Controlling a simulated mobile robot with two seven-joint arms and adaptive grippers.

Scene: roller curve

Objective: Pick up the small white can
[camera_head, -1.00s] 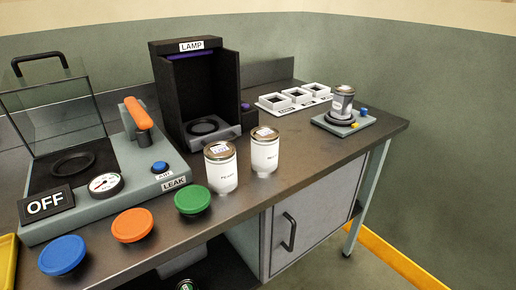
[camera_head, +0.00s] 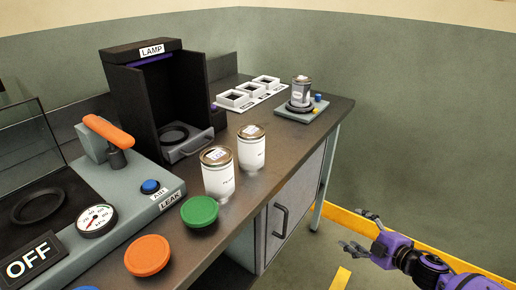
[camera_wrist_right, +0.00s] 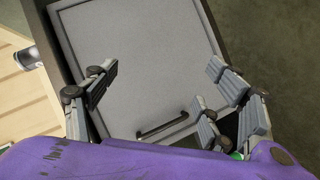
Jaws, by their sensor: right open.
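Two white cans with gold lids stand upright on the bench: a nearer one (camera_head: 218,178) and one just behind it to the right (camera_head: 251,152). A third, smaller-looking can (camera_head: 301,92), grey with a pale label, stands on a small device at the bench's far right. My right gripper (camera_head: 356,230) is open and empty, off the bench's right side, lower than the top and apart from all the cans. In the right wrist view its spread fingers (camera_wrist_right: 165,95) face the cabinet door. My left gripper is not in view.
The bench (camera_head: 252,186) also holds a black lamp box (camera_head: 113,88), a leak tester with an orange handle (camera_head: 108,130), green (camera_head: 200,211) and orange (camera_head: 148,255) discs, and a white three-slot holder (camera_head: 246,97). A cabinet door with a handle (camera_head: 281,221) is below.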

